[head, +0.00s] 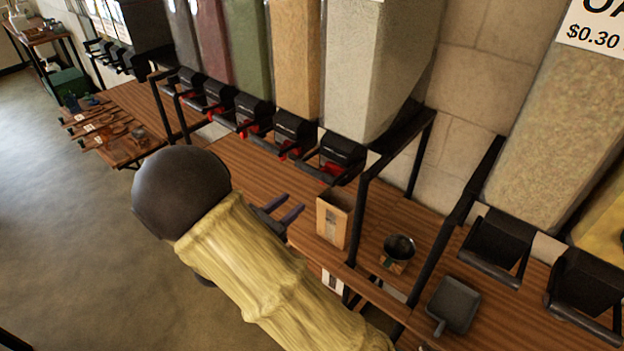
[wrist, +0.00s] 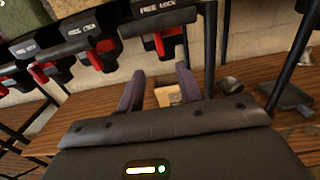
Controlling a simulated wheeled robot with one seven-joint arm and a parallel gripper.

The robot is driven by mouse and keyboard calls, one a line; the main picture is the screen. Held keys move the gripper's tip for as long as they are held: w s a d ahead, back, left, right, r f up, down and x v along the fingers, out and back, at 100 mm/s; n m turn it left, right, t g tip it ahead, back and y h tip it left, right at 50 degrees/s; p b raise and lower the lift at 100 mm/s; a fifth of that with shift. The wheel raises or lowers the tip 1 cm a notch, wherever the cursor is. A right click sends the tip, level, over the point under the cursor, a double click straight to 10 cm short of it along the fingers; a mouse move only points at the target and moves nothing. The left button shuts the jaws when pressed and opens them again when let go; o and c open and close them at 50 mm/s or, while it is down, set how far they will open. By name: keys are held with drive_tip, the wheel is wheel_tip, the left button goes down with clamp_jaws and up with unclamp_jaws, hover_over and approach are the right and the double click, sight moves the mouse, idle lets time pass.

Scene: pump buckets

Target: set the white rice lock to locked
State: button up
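A tall bin with whitish grain (head: 352,65), likely the white rice, stands behind the rightmost dispenser of a row; no name on it is readable. Its black dispenser (head: 342,152) has a red part below. In the wrist view the nearest dispenser (wrist: 160,22) carries a "FREE LOCK" label and a red lever (wrist: 158,43) under it. I cannot tell which side the lever is set to. My gripper (head: 281,211) is in front of the counter edge, apart from the dispensers. In the wrist view its two fingers (wrist: 160,92) are spread with nothing between them.
A wooden box (head: 333,220), a dark bowl (head: 399,247) and a grey scoop (head: 454,305) are on the wooden counter (head: 240,160). Black frame posts (head: 358,218) rise right of the dispenser. More dispensers with red levers (wrist: 102,50) line up to the left. The floor (head: 80,230) is clear.

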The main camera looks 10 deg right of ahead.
drive_tip(key=p+x, duration=0.3)
drive_tip(key=x, duration=0.7)
drive_tip(key=shift+w+d, duration=0.15)
drive_tip(key=shift+d, duration=0.1)
